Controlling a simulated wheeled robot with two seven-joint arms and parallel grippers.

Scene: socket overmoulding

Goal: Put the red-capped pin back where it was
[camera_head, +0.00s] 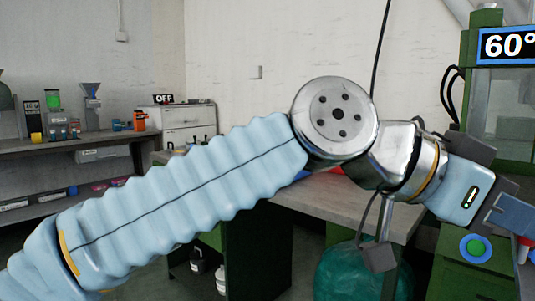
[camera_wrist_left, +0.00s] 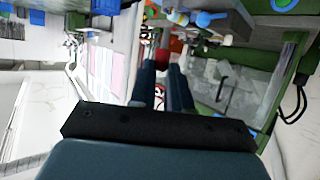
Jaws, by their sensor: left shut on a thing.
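My left arm crosses the head view from the left, and my left gripper (camera_head: 512,214) is at the right edge, partly cut off. In the left wrist view, the two dark blue fingers of the left gripper (camera_wrist_left: 163,78) are shut on the red-capped pin. Its red cap (camera_wrist_left: 162,62) shows between the fingertips; the rest of the pin is hidden or too small to make out. In the head view a small red and white piece (camera_head: 525,245) shows below the gripper at the right edge; I cannot tell whether it is the held pin. My right gripper is not in view.
A green machine (camera_head: 487,35) with a "60°" display stands at the right. A green cabinet front with a round blue-ringed button (camera_head: 475,249) is below the gripper. A grey-topped workbench (camera_head: 395,215) lies behind my arm. A teal bin (camera_head: 340,272) stands on the floor.

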